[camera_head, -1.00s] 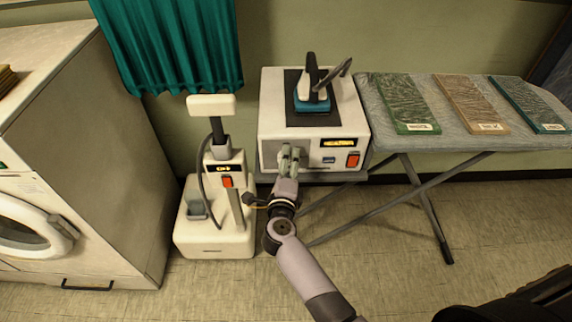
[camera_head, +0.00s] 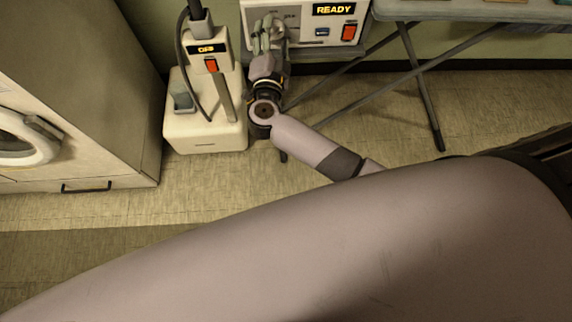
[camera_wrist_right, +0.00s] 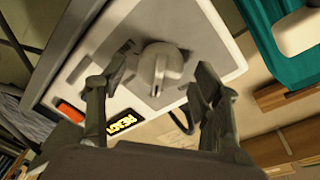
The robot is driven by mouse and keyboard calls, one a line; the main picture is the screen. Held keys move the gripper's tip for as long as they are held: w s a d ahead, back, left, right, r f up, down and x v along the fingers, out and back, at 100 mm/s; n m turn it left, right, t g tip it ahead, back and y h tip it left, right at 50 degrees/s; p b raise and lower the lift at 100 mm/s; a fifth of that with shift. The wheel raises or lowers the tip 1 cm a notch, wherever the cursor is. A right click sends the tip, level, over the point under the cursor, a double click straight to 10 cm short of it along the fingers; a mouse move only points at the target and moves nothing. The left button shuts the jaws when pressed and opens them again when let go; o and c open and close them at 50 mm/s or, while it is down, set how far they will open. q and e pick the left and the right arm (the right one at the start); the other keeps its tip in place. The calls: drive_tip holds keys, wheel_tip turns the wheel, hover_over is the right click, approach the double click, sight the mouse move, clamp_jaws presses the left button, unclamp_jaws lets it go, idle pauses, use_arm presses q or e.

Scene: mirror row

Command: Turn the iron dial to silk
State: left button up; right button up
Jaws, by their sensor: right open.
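The iron station (camera_head: 352,22) stands at the top of the head view, with a lit display (camera_head: 334,10) reading READY. In the head view my right gripper (camera_head: 268,25) is at the panel's left part and covers the dial. The right gripper is open. The dial's setting and the silk mark are not legible. My left gripper is out of view.
A red switch (camera_head: 349,31) and a small blue button (camera_head: 322,32) are right of the dial. A white steamer (camera_head: 205,132) with an OFF display stands left. Ironing board legs (camera_head: 420,90) cross at right. A washer (camera_head: 75,110) is at far left. My own arm link fills the foreground.

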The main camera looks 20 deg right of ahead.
drive_tip(key=v, duration=1.8)
drive_tip(key=w+a+f+n+t+y+p, duration=0.1)
drive_tip(key=a+f+n+y+p, duration=0.1)
drive_tip(key=f+n+y+p, duration=0.3)
drive_tip(key=w+a+f+n+y, duration=0.1)
drive_tip(key=f+n+y, duration=0.3)
drive_tip(key=f+n, duration=0.2)
drive_tip(key=s+d+f+n+g+p, duration=0.2)
drive_tip(key=s+f, duration=0.3)
drive_tip(key=f, duration=0.4)
drive_tip(key=s+d+f+n+g+y+p, duration=0.1)
drive_tip(key=s+f+n+g, duration=0.3)
drive_tip(key=f, duration=0.5)
drive_tip(key=shift+s+d+f+g+y+p, duration=0.4)
drive_tip(key=shift+s+d+g, duration=0.3)
drive_tip(key=shift+s, duration=0.35)
drive_tip(key=s+d+f+g+h, duration=0.1)
drive_tip(key=s+d+f+g, duration=0.2)
drive_tip(key=s, duration=0.5)
drive_tip(key=s+d+f+n+g+h, duration=0.1)
drive_tip(key=s+d+f+g, duration=0.2)
drive_tip(key=s+d+f, duration=0.2)
drive_tip(key=s+d+f+g+h, duration=0.1)
drive_tip(key=s+d+f+g, duration=0.2)
drive_tip(key=s, duration=0.9)
wheel_tip(320, 180, down, 3)
drive_tip(key=shift+d+r, duration=0.1)
drive_tip(key=shift+d, duration=0.8)
